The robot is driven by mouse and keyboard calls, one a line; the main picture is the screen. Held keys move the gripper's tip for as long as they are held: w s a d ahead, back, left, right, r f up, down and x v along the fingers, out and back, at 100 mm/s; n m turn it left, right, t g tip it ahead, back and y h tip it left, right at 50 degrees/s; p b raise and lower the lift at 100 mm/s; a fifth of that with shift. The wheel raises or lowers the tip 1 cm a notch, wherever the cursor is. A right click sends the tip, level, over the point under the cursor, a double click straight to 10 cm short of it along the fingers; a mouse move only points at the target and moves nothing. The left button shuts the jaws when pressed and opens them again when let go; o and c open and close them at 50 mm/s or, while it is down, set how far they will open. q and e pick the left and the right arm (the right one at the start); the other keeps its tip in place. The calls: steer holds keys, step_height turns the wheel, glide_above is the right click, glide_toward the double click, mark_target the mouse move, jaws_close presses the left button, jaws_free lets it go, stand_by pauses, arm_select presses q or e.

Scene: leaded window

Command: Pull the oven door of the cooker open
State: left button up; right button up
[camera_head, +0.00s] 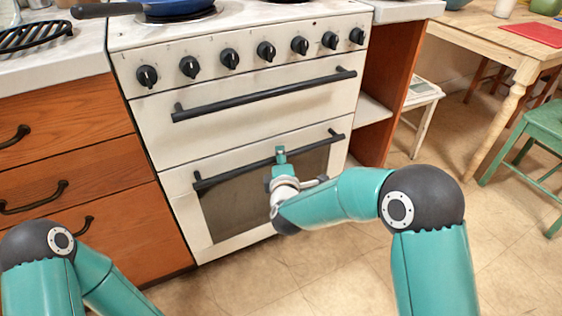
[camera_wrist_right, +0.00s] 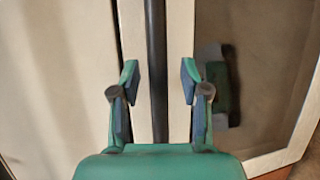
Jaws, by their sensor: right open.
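The white cooker (camera_head: 205,60) stands in the middle of the head view. Its lower oven door (camera_head: 235,208) has a dark glass window and is shut. A dark horizontal bar handle (camera_head: 315,143) crosses the top of this door. My right gripper (camera_head: 281,155) is in front of the handle near its middle. In the right wrist view, the handle (camera_wrist_right: 156,40) runs between the two spread fingers of the right gripper (camera_wrist_right: 159,85), with a gap on each side. My left arm shows at the bottom left of the head view, but its gripper is out of view.
An upper panel with its own bar handle (camera_head: 265,95) and a row of black knobs (camera_head: 230,59) are above the oven door. Wooden drawers (camera_head: 75,170) stand on the left. A green chair (camera_head: 535,140) and wooden table (camera_head: 490,40) are on the right. Floor before the cooker is clear.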

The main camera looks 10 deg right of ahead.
steer(key=shift+w+f, duration=0.1)
steer(key=shift+w, duration=0.55)
jaws_close()
steer(key=shift+f, duration=0.1)
